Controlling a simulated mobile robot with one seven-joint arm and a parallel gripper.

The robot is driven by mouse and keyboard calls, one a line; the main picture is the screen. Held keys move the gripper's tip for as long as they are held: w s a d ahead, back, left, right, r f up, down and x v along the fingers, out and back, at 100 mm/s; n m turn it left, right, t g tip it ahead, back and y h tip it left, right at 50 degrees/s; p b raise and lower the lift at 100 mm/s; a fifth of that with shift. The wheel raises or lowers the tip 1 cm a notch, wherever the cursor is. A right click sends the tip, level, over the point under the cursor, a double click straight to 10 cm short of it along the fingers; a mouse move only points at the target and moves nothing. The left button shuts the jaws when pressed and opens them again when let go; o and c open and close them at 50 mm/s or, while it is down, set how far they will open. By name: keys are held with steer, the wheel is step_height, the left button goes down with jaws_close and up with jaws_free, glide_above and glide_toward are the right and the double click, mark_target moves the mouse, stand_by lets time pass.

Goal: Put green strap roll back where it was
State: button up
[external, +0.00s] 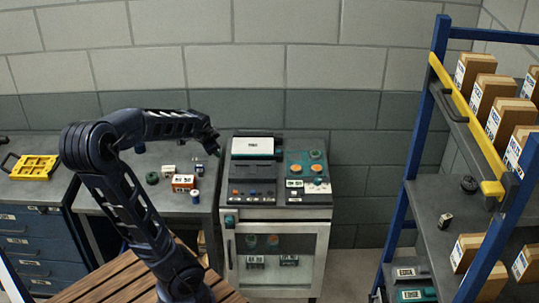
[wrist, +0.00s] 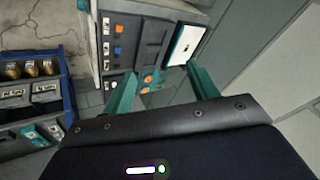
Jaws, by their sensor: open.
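A dark green roll (external: 152,178) lies on the grey worktop left of the cabinet; I cannot tell for sure that it is the strap roll. Teal and orange round pieces (external: 316,155) sit on the right part of the cabinet top. They also show small in the wrist view (wrist: 148,78), seen between the fingers. My gripper (external: 214,146) is above the worktop's right side, near the cabinet's left edge. In the wrist view my gripper (wrist: 162,75) has its two teal fingers wide apart, with nothing held between them.
The worktop holds an orange-and-white box (external: 183,182) and a blue-and-white spool (external: 195,196). A yellow tray (external: 34,167) lies at the far left. The cabinet (external: 276,258) has a glass door. A blue-posted rack (external: 395,235) with cardboard boxes stands on the right.

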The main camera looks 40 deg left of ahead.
steer(key=s+a+f+m+y, duration=0.2)
steer(key=a+m, duration=0.1)
steer(key=a, duration=0.5)
steer(key=s+a+f+m+y, duration=0.1)
steer(key=s+a+m+y, duration=0.15)
steer(key=a, duration=0.55)
steer(key=s+a+f+m+y, duration=0.1)
steer(key=s+a+f+m, duration=0.15)
steer(key=a, duration=0.55)
steer(key=s+a+r+m+t+y, duration=0.1)
steer(key=s+r+m, duration=0.3)
steer(key=r+m, duration=0.35)
steer(key=s+a+r+m+y, duration=0.2)
steer(key=s+r+m, duration=0.2)
steer(key=r+m, duration=0.3)
steer(key=shift+n+h, duration=0.25)
steer(key=shift+n, duration=0.3)
step_height(320, 180, down, 36)
steer(key=shift+r, duration=0.15)
steer(key=shift+t, duration=0.3)
steer(key=shift+x, duration=3.75)
steer(key=shift+c, duration=0.2)
steer(key=c, duration=0.8)
